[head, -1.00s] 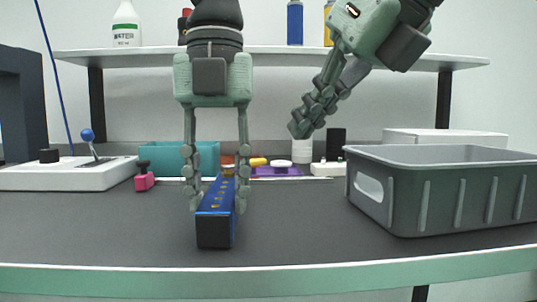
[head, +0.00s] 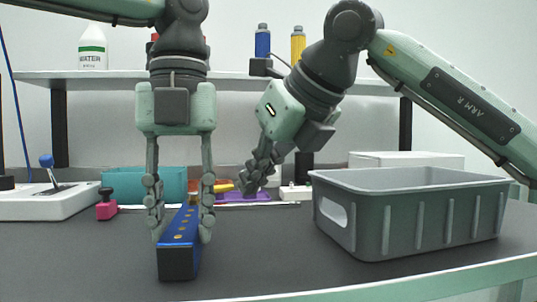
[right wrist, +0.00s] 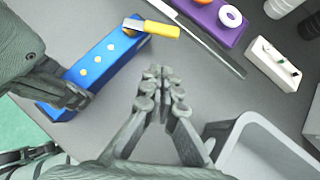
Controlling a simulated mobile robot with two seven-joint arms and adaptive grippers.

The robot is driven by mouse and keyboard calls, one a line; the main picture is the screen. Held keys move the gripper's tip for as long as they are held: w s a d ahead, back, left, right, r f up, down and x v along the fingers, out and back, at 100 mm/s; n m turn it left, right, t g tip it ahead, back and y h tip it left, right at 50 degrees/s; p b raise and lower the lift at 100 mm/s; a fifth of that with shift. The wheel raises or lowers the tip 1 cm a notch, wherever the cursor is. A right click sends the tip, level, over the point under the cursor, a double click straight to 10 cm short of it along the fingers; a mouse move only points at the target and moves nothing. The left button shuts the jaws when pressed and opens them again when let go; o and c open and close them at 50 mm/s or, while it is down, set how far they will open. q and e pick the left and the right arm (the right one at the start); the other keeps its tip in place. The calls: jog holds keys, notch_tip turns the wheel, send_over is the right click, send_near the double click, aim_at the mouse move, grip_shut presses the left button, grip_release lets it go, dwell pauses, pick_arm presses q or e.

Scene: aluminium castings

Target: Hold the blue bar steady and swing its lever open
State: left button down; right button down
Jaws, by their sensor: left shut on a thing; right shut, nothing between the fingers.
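The blue bar (head: 178,262) lies on the dark table, its dark end facing me and gold dots along its top. My left gripper (head: 181,222) points down and is shut on the bar, one finger on each side. In the right wrist view the bar (right wrist: 90,68) runs diagonally, with its yellow-handled lever (right wrist: 160,28) at the far end sticking out to the right. In the head view the lever's handle (head: 223,187) shows partly behind my left gripper's finger. My right gripper (head: 252,182) is shut and empty, to the right of the lever and apart from it; its closed fingertips (right wrist: 160,82) show in the wrist view.
A grey bin (head: 400,225) stands at right, close to my right arm. Behind are a teal bin (head: 150,183), a purple holder (head: 250,197) and a thin rod (head: 262,206). A pink clamp (head: 106,208) and white joystick box (head: 45,203) are at left. A shelf (head: 240,82) crosses above.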

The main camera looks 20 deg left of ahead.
aim_at(228, 185)
jog(key=a, duration=0.1)
jog(key=w+a, duration=0.1)
jog(key=a, duration=0.1)
jog(key=w+a+f, duration=0.1)
jog(key=shift+w+a, duration=0.2)
jog(key=shift+w, duration=0.05)
jog(key=shift+w+a+n+g, duration=0.2)
jog(key=shift+w+n+g, duration=0.15)
jog(key=shift+n+g, duration=0.25)
dwell(0.3)
jog(key=shift+w+a+n+g+y, duration=0.4)
jog(key=shift+w+n+g, duration=0.1)
jog(key=shift+n, duration=0.4)
jog(key=shift+w+a, duration=0.7)
jog(key=shift+a, duration=0.35)
jog(key=shift+w+a, duration=0.2)
jog(key=shift+a, duration=0.55)
jog(key=shift+f, duration=0.1)
jog(key=shift+s+d, duration=0.1)
jog(key=shift+s+d, duration=0.35)
jog(key=shift+s, duration=0.25)
